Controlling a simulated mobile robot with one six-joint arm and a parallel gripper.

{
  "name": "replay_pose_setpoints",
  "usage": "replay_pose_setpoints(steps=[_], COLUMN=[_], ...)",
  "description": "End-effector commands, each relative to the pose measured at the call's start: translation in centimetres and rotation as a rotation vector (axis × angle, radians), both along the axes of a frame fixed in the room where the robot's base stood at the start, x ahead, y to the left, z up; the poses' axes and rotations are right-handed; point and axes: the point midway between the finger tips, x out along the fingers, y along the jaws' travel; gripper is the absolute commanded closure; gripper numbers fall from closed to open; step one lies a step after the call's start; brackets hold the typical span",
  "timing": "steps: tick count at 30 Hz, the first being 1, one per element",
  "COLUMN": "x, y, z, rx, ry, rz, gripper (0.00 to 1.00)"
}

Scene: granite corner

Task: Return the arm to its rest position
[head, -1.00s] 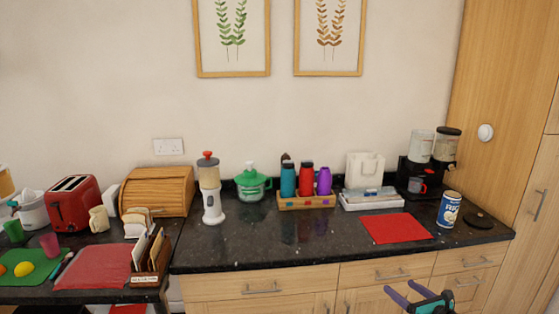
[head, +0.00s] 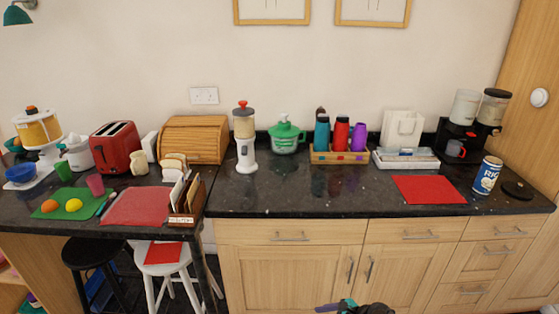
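My gripper (head: 338,306) shows only in part at the bottom edge of the head view, in front of the wooden base cabinets. A purple finger points left, with teal and dark parts to its right. The rest of it is cut off, so I cannot tell whether it is open or shut. It is low, below the dark granite counter (head: 290,200) and apart from everything on it. No object shows in it.
On the counter stand a blender (head: 245,150), bottles in a wooden caddy (head: 340,158), a red mat (head: 428,189) and a blue can (head: 487,176). At left are a red toaster (head: 117,148) and two stools (head: 162,253). The counter's middle front is clear.

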Motion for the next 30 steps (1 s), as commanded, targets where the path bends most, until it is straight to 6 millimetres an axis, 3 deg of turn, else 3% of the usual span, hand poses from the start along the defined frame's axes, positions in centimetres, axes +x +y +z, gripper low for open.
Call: replay_pose_setpoints(steps=[1, 6, 12, 17, 21, 27, 30], x=[-1.7, -7.7, -15.9, -21.3, -24.5, -26.1, -26.5], y=[1.5, 4.9, 6.2, 4.7, 1.7, -2.5, -3.6], z=[-1.2, -5.1, -9.3, -11.4, -12.2, -12.0, -11.8], rx=[-0.028, -0.137, -0.26, -0.333, -0.374, -0.391, -0.371], ry=[0.009, 0.025, 0.027, 0.017, 0.0, -0.048, -0.076], rz=[0.075, 0.357, 0.766, 1.096, 1.365, 1.715, 1.84], gripper=[0.26, 0.26, 0.26, 0.26, 0.26, 0.26, 0.26])
